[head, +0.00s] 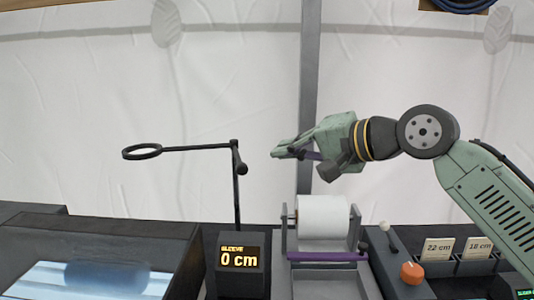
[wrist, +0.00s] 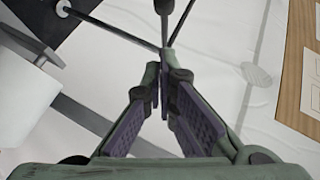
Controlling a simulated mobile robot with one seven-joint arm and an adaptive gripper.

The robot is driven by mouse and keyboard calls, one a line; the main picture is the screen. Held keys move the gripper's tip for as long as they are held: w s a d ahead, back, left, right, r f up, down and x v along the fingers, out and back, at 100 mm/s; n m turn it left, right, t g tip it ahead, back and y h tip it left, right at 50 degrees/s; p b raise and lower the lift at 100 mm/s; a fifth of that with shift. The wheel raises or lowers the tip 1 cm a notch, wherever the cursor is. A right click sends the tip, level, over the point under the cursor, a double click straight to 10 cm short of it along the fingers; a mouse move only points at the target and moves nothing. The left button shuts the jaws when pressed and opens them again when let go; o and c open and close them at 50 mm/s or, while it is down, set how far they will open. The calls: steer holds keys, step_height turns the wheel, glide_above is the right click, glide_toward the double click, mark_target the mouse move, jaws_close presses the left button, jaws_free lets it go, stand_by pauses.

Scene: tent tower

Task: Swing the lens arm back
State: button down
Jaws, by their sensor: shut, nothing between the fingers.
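The lens arm (head: 190,148) is a thin black rod with an open ring lens (head: 142,152) at its left end. It reaches left from the top of a dark upright post (head: 237,195), over the side of the dark tray. My gripper (head: 280,154) is shut and empty, to the right of the post top and apart from it in the head view. In the wrist view the purple-padded fingertips (wrist: 163,103) are together, with dark rods (wrist: 120,33) just beyond them. I cannot tell there which rod is the lens arm, or whether the fingers touch one.
A white roll (head: 323,215) sits in a grey holder with a purple bar (head: 327,256) below my gripper. A display reading 0 cm (head: 239,259) stands at the post's foot. A lit tray (head: 90,275) is at left. An orange knob (head: 412,273) and cards (head: 437,249) are at right.

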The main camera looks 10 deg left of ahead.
steer(key=a, duration=0.1)
steer(key=a+f, duration=0.1)
steer(key=a+f+p, duration=0.1)
steer(key=shift+s+a, duration=0.4)
steer(key=shift+f, duration=0.1)
